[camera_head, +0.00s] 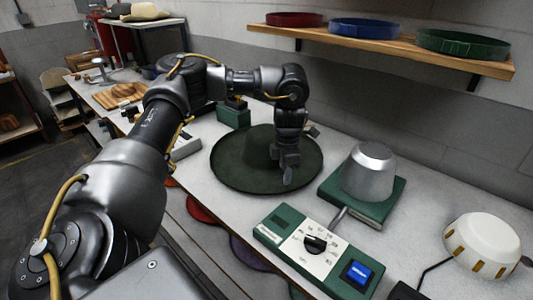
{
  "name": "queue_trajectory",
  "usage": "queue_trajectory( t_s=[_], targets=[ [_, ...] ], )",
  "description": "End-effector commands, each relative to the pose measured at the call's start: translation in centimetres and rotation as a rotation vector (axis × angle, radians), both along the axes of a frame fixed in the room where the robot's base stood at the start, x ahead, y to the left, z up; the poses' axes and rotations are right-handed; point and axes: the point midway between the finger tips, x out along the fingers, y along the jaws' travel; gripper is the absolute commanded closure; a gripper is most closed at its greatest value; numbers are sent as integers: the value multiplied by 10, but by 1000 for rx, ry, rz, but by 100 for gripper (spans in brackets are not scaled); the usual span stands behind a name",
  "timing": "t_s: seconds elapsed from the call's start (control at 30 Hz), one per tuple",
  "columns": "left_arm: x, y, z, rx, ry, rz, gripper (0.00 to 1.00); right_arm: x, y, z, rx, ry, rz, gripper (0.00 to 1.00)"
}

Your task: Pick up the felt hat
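A dark green felt hat (234,166) with a wide round brim lies on the white workbench, near the middle of the head view. My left arm comes in from the left and bends down over the hat. My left gripper (288,178) points downward at the right part of the hat, over the brim beside the crown. The fingers look close together, but whether they are parted, or hold the brim, cannot be made out. Part of the crown's right side is hidden behind the gripper. My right gripper does not show in this view.
A metal hat block (369,172) on a green base stands right of the hat. A green control box (314,245) with a dial and blue button sits in front. A white domed object (482,243) is at the far right. A wooden shelf (390,52) with hat bands hangs above.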

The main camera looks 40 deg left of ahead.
Motion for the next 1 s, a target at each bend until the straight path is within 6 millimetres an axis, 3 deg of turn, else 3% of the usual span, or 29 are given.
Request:
queue_trajectory(
  t_s=[0.17,0.5,0.8,1.0],
  targets=[
    [-1,1,-4,0,1,1,68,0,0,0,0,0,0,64],
    [-5,-1,-49,0,3,4,68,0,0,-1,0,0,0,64],
    [-5,-1,-53,1,-1,3,68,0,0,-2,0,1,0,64],
    [-5,-1,-52,0,0,3,93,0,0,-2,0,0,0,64]
  ],
)
